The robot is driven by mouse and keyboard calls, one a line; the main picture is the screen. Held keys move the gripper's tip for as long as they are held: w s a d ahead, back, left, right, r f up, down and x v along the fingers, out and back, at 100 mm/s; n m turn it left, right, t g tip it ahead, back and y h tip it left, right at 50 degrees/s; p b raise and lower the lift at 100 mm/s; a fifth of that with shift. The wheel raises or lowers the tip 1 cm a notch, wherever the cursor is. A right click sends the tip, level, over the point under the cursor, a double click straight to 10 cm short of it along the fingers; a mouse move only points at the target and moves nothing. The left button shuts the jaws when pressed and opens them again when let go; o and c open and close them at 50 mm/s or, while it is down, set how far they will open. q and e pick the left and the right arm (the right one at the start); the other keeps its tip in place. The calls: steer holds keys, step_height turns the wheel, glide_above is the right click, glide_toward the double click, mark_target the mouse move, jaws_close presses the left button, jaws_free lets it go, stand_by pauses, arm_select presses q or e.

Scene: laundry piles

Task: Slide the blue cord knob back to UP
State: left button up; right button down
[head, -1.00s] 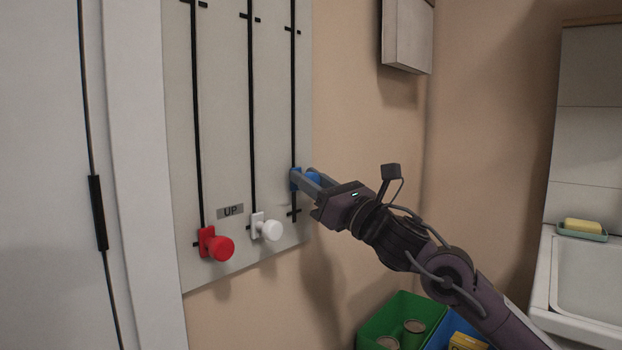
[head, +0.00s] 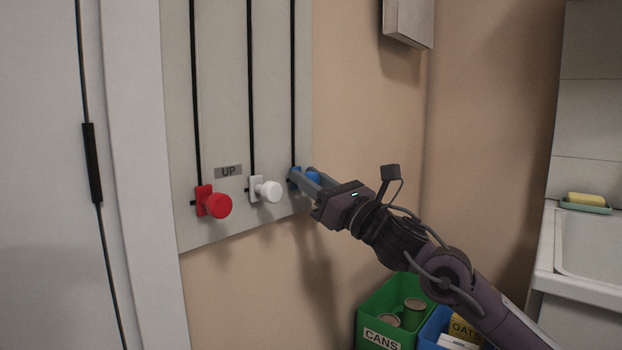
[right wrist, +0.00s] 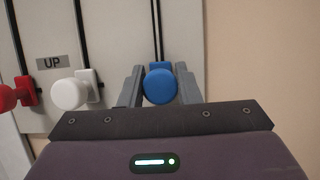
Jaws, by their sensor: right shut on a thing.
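The blue cord knob (head: 313,178) is on the rightmost slot of the pale wall panel (head: 225,100). It sits at the slot's lower end, roughly in line with the red knob (head: 217,205) and the white knob (head: 268,191). My right gripper (head: 304,179) is shut on the blue knob, partly hiding it. In the right wrist view the blue knob (right wrist: 160,86) sits between the two fingers (right wrist: 161,92). The UP label (head: 228,171) is by the lower ends of the slots. My left gripper is out of view.
A wall box (head: 408,20) hangs at upper right. Below my right arm stand a green CANS bin (head: 381,336) and a blue bin (head: 432,330). A sink (head: 590,245) with a yellow sponge (head: 586,198) is at far right. Bare wall lies right of the panel.

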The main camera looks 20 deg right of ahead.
steer(key=shift+f, duration=0.35)
steer(key=c, duration=1.1)
jaws_free()
steer(key=shift+r, duration=0.1)
steer(key=b+v, duration=0.1)
steer(key=v, duration=0.7)
